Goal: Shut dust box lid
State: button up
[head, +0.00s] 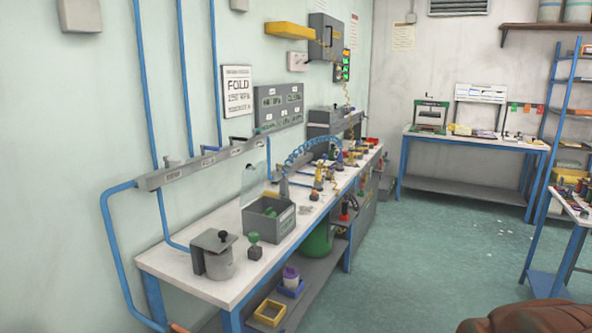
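A grey open-topped box (284,226) with a small white label on its front stands on the long white workbench (200,284). It looks like the dust box. A clear lid (254,180) stands raised at its back, close to the wall, so the box is open. A green item shows inside it; the rest of the inside is hard to make out. My gripper is not in view.
A brown rounded object (530,318) sits bottom right. The green floor (440,250) beside the bench is mostly open.

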aim_at(249, 168)
jog(key=z, duration=0.1)
jog(key=i, duration=0.95)
jog(key=u, duration=0.7)
jog(key=i, duration=1.2)
jog(key=u, duration=0.8)
